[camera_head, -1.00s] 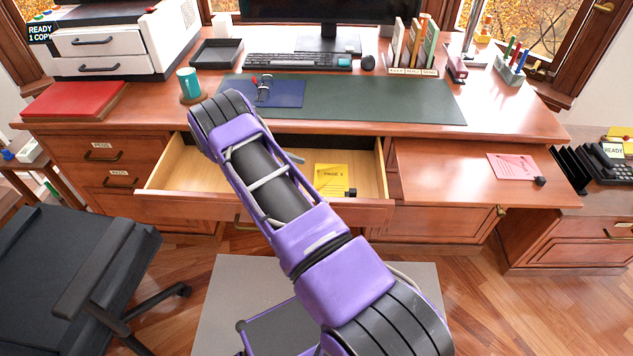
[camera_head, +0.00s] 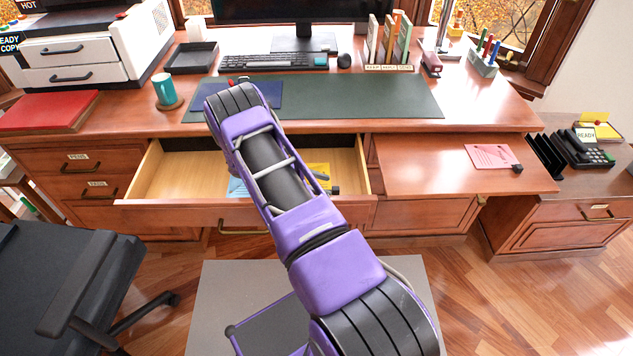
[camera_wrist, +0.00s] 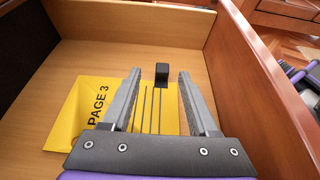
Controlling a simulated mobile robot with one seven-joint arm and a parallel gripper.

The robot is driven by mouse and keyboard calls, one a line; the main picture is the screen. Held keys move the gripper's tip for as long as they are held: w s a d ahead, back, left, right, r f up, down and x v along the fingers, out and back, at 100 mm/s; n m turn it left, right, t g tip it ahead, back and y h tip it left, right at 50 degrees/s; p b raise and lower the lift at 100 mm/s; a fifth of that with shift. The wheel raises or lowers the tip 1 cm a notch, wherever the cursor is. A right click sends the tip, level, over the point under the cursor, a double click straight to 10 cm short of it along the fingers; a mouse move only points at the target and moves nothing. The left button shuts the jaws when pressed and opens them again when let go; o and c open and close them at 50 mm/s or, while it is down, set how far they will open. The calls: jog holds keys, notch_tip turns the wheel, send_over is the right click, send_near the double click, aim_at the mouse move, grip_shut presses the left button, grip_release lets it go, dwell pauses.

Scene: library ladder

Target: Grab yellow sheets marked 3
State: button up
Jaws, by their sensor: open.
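A yellow sheet marked PAGE 3 (camera_wrist: 85,112) lies in the open drawer, with a small black block (camera_wrist: 162,75) at its far edge. In the head view the yellow sheet (camera_head: 322,168) is partly hidden behind my arm, with the block (camera_head: 335,190) beside it. My gripper (camera_wrist: 160,80) is open above the sheet, its two fingers on either side of the block and the sheet's printed lines. Nothing is held. I cannot tell whether the fingertips touch the sheet.
The drawer's front wall (camera_head: 175,212) and side wall (camera_wrist: 262,85) stand close to my gripper. A light blue sheet (camera_head: 237,187) shows in the drawer left of my arm. A pink sheet (camera_head: 490,157) lies on the pull-out board at right. A chair (camera_head: 60,280) stands at left.

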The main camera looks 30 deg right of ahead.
aim_at(335, 188)
jog(key=x, duration=0.4)
jog(key=shift+s+d, duration=0.1)
jog(key=shift+s, duration=0.2)
grip_shut()
